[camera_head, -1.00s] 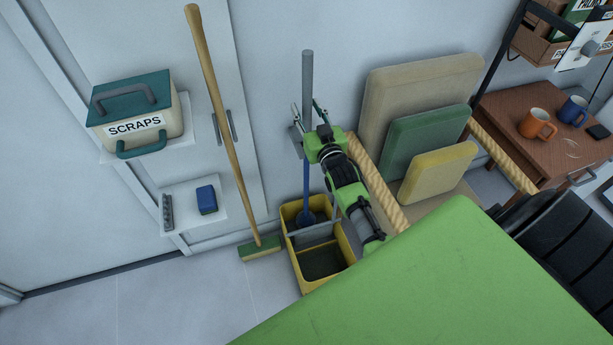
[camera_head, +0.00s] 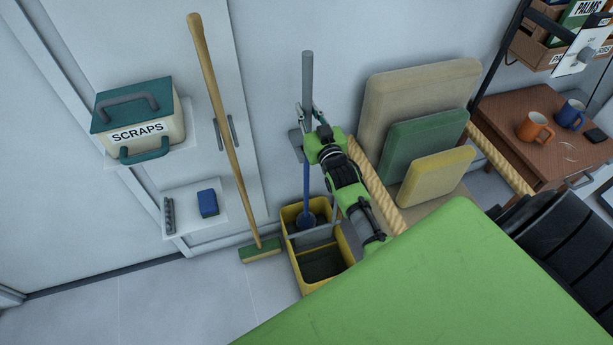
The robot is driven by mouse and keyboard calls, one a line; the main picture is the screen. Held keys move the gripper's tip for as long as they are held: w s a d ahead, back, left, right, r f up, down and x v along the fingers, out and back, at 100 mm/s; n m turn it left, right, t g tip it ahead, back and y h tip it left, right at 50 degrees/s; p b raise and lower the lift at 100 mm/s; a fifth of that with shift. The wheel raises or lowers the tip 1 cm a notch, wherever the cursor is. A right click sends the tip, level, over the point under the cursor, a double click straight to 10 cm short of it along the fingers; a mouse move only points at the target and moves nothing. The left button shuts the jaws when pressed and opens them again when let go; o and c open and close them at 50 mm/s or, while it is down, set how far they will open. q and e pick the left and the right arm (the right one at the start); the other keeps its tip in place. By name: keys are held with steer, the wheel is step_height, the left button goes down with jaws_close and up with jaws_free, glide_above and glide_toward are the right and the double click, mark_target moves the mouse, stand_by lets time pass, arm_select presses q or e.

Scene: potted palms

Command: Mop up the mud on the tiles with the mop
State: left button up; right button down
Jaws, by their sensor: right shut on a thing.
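The mop (camera_head: 308,75) stands upright in the yellow bucket (camera_head: 300,272). Its handle is grey above and blue below, and its lower end shows as a dark blue piece inside the bucket. My right gripper (camera_head: 307,128) is shut on the mop's handle around mid-height, with a finger on each side. The grey part passes between the fingers. My left gripper is not in view. No mud shows on the grey tiles (camera_head: 200,300) in view.
A broom (camera_head: 220,110) leans on the wall left of the bucket. A SCRAPS box (camera_head: 170,128) sits on a shelf. A cushioned chair (camera_head: 420,80) and a table with mugs (camera_head: 535,128) stand right. Clear tiles lie at lower left.

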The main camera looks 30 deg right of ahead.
step_height(320, 180, up, 18)
steer(key=p, duration=1.5)
steer(key=shift+f, duration=0.2)
steer(key=shift+s+a+p, duration=0.1)
steer(key=shift+s+p, duration=0.25)
steer(key=shift+p, duration=0.15)
steer(key=p, duration=0.9)
glide_toward(310, 58)
steer(key=v, duration=2.4)
steer(key=shift+s, duration=0.15)
